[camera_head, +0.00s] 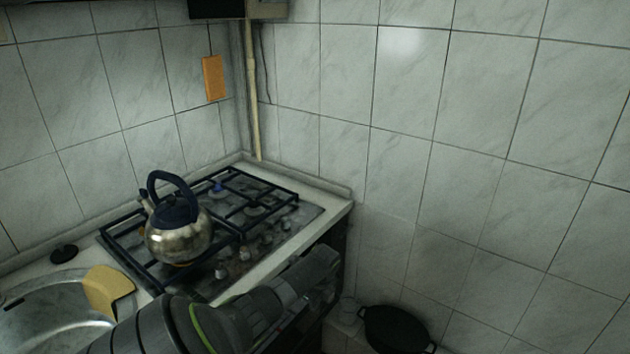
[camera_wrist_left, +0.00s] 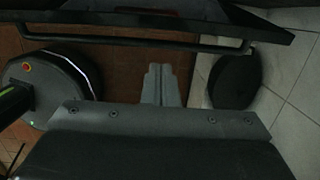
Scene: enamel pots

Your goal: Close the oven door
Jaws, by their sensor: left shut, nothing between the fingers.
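The oven is under the gas hob (camera_head: 225,225), and in the head view my left arm covers most of its front. In the left wrist view the dark oven door (camera_wrist_left: 190,18) crosses the top, with its long bar handle (camera_wrist_left: 140,38) along the near side. How far the door stands open cannot be told. My left gripper (camera_wrist_left: 160,70) is shut and empty, its fingertips pointing toward the handle and a little short of it in the picture. In the head view the left gripper (camera_head: 322,262) is beside the front of the stove. My right gripper is not in view.
A steel kettle (camera_head: 178,238) with a dark handle stands on the hob. A black pot (camera_head: 396,328) is low by the tiled wall and also shows in the left wrist view (camera_wrist_left: 235,80). A sink (camera_head: 50,315) with a yellow board (camera_head: 108,290) is at the left.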

